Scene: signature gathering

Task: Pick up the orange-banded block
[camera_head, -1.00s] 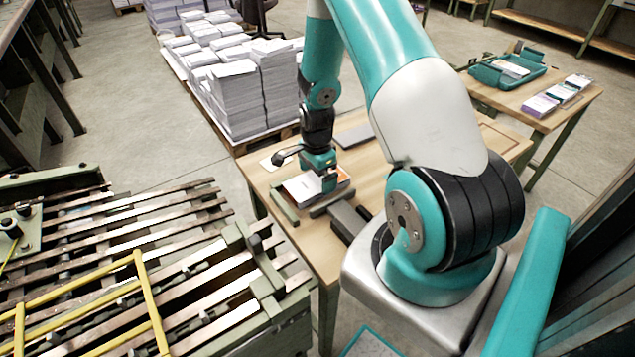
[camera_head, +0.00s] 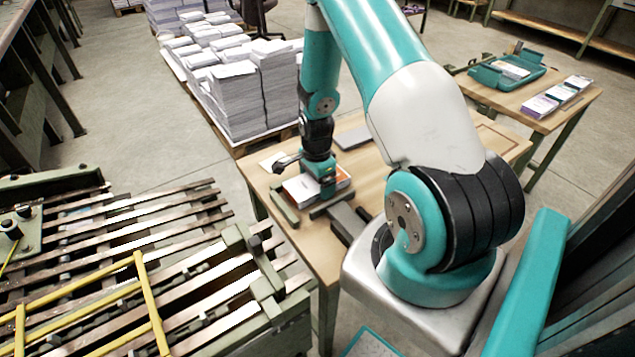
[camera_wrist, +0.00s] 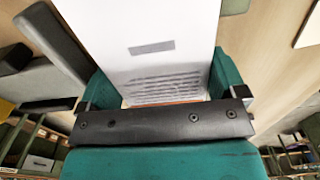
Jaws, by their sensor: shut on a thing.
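The orange-banded block (camera_head: 300,190) is a white paper stack with a little orange at its right side. It sits at the tabletop between low green and dark guide bars; I cannot tell whether it is clear of the surface. My gripper (camera_head: 326,188) points down over its right part. In the wrist view the block (camera_wrist: 150,55) shows a white top with a grey label, printed lines and a thin orange strip by the dark crossbar. My teal gripper jaws (camera_wrist: 158,85) are shut on the block, one at each side. The crossbar hides its near end.
The wooden table (camera_head: 290,240) also carries a dark grey flat piece (camera_head: 354,137) behind. A slatted machine (camera_head: 150,250) stands at front left. Tall paper stacks (camera_head: 235,95) sit on a pallet behind. A second table (camera_head: 545,118) at right holds a teal tray (camera_head: 507,70) and small stacks (camera_head: 555,95).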

